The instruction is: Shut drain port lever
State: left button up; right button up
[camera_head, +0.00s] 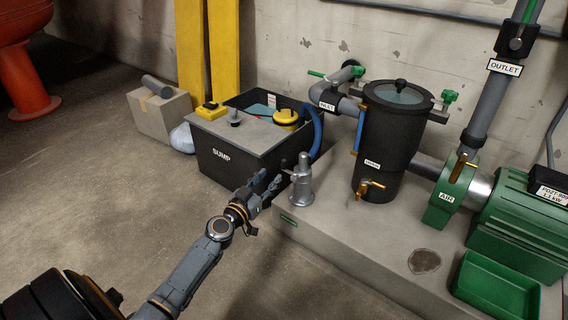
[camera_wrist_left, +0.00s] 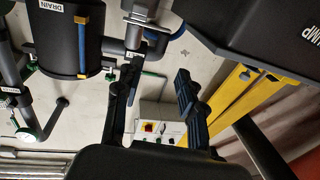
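The drain port lever (camera_head: 375,184) is a small brass-coloured handle low on the front of the black strainer pot (camera_head: 390,145), under its DRAIN label (camera_head: 372,163). It points to the right, roughly level, above a short spout. My left gripper (camera_head: 268,182) is to the left of the pot, near the front of the sump bin, apart from the lever. In the left wrist view its two fingers (camera_wrist_left: 155,76) are spread with nothing between them. That view shows the pot (camera_wrist_left: 65,38) upside down at upper left; the lever is not visible there. My right gripper is not in view.
A grey metal fitting (camera_head: 302,180) stands on the concrete plinth (camera_head: 330,235) between my left gripper and the pot. The sump bin (camera_head: 230,165) is behind the gripper. A green tray (camera_head: 495,288) and green pump (camera_head: 515,230) are at right. The floor at left is mostly clear.

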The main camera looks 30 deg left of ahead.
aim_at(282, 163)
pick_arm(q)
jog(key=w, duration=0.3)
jog(key=w+b, duration=0.1)
jog(key=w, duration=0.6)
jog(key=shift+a+b, duration=0.4)
jog(key=shift+f, duration=0.1)
grip_shut()
